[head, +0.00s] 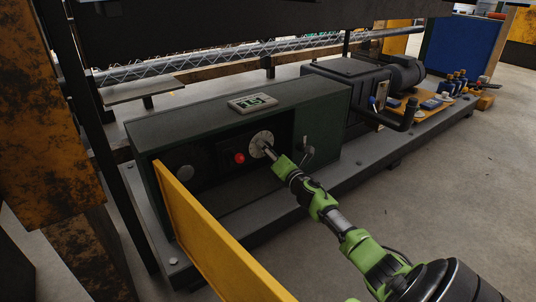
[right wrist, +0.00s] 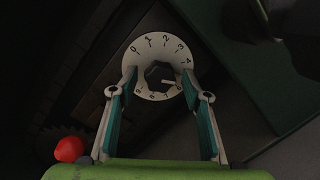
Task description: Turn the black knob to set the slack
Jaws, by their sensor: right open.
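The black knob (right wrist: 158,73) sits at the middle of a round white dial (right wrist: 161,46) numbered from 0 upward. A pale mark on the knob points right, roughly toward the 5. In the head view the dial (head: 262,138) is inside the dark green cabinet, and my gripper partly hides it. My right gripper (right wrist: 159,80) is open, with one finger on each side of the knob. A gap shows between the fingers and the knob. In the head view the right gripper (head: 268,149) reaches the dial from the lower right. My left gripper is not in view.
A red button (head: 239,158) is left of the dial; it also shows in the right wrist view (right wrist: 69,149). The yellow door (head: 210,240) stands open at the cabinet's front left. A dark latch handle (head: 306,150) is right of the dial. The floor at right is clear.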

